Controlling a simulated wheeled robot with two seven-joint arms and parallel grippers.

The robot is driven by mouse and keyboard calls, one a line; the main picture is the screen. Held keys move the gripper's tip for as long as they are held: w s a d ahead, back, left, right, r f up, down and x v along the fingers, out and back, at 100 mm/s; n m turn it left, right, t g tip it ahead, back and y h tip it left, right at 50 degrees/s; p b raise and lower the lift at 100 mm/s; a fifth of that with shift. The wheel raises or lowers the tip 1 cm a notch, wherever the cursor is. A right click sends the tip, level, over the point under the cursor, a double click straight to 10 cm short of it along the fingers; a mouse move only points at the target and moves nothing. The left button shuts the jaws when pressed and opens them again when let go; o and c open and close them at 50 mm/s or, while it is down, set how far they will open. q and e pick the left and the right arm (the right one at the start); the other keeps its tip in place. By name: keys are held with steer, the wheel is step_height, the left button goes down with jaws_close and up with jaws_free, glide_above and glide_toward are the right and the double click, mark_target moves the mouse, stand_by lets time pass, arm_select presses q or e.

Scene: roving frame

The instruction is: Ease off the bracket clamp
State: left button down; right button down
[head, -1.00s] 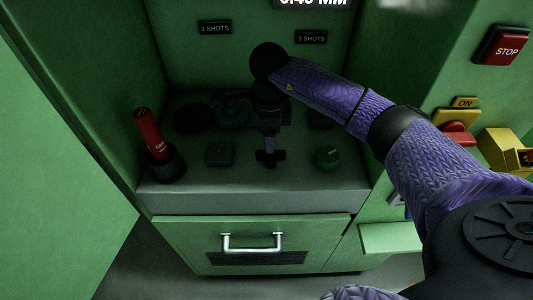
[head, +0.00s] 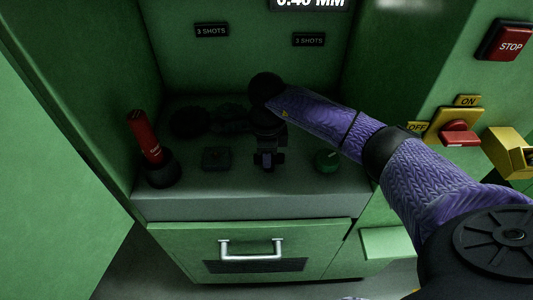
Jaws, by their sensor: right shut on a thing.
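My right gripper (head: 268,164) points down over the dark ledge inside the green machine recess, at its middle. It is shut on a small dark part that I take to be the bracket clamp; the fingers and wrist hide most of it, and its exact shape cannot be told in the shade. Dark round fixtures (head: 225,117) stand behind and left of the gripper. My left gripper is out of view.
A dark square block (head: 216,158) and a green round knob (head: 327,160) flank the gripper. Below is a drawer handle (head: 251,249). A red switch (head: 458,134) and STOP button (head: 504,42) are at right.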

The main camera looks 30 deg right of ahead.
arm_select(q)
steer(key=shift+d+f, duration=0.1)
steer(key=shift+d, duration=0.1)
arm_select(e)
steer(key=shift+n, duration=0.4)
steer(key=n, duration=0.2)
steer(key=shift+n+b, duration=0.4)
steer(key=n+b, duration=0.1)
steer(key=n, duration=0.4)
steer(key=shift+s+n, duration=0.15)
steer(key=shift+n, duration=0.15)
steer(key=n+b, duration=0.1)
steer(key=n, duration=0.4)
steer(key=shift+s, duration=0.1)
steer(key=shift+n+b, duration=0.35)
steer(key=shift+n, duration=0.75)
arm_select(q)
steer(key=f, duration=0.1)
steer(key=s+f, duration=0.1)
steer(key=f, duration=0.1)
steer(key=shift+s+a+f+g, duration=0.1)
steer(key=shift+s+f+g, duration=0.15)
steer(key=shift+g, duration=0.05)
arm_select(e)
steer(key=shift+n, duration=0.7)
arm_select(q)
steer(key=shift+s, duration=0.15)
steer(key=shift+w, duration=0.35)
